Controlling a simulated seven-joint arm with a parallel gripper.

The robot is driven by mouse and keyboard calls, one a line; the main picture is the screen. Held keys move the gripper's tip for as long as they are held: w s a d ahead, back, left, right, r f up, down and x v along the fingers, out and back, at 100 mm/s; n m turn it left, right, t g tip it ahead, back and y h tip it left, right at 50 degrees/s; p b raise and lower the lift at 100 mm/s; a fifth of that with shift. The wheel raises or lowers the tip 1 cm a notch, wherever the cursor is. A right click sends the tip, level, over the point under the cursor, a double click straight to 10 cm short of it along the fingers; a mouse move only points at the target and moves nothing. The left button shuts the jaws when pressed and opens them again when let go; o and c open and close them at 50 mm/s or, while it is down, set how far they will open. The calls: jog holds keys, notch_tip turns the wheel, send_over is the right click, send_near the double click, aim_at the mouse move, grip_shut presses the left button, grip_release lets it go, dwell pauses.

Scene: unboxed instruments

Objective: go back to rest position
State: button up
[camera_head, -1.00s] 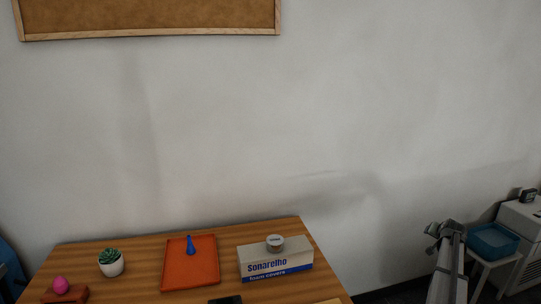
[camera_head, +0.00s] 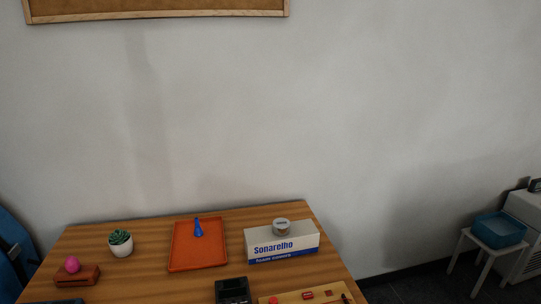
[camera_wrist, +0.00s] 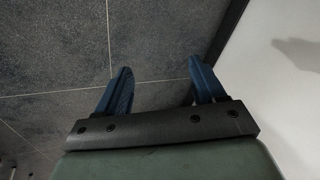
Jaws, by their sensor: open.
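My gripper (camera_wrist: 158,84) shows in the wrist view with its two dark blue fingers spread apart and nothing between them. Beyond the fingers are grey floor tiles and, on the right, the white wall. My arm and gripper are out of the head view. In the head view the wooden table (camera_head: 143,268) stands below, with its objects resting on it and none near my gripper.
On the table are an orange tray (camera_head: 182,258) with a blue item (camera_head: 198,229), a Sonarelho box (camera_head: 290,247) with a small jar on top (camera_head: 281,225), a potted plant (camera_head: 120,244) and a pink egg-shaped item (camera_head: 72,264). A blue bin (camera_head: 499,231) sits on a white stool at right.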

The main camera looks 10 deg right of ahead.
jog(key=s+a+f+g+y, duration=0.2)
jog(key=s+a+f, duration=0.45)
jog(key=a, duration=0.45)
jog(key=s+a+f+g+y, duration=0.1)
jog(key=s+a+f, duration=0.5)
jog(key=s+a, duration=0.3)
jog(key=s+a+r+n+g, duration=0.1)
jog(key=a+n, duration=0.1)
jog(key=a, duration=0.4)
jog(key=s+a+r+n+g+y, duration=0.1)
jog(key=s+a+n+g, duration=0.15)
jog(key=a, duration=0.35)
jog(key=s+a+r+n+g, duration=0.1)
jog(key=a+n, duration=0.1)
jog(key=a, duration=0.4)
jog(key=s+a+r+n+g+h, duration=0.2)
jog(key=s+a+r+n+g, duration=0.1)
jog(key=s+a+r+n, duration=0.2)
jog(key=s+a+n, duration=0.2)
jog(key=s+a, duration=0.1)
jog(key=shift+s+a+h, duration=0.25)
jog(key=shift+a+h, duration=0.1)
jog(key=shift+h, duration=0.05)
jog(key=shift+g, duration=0.25)
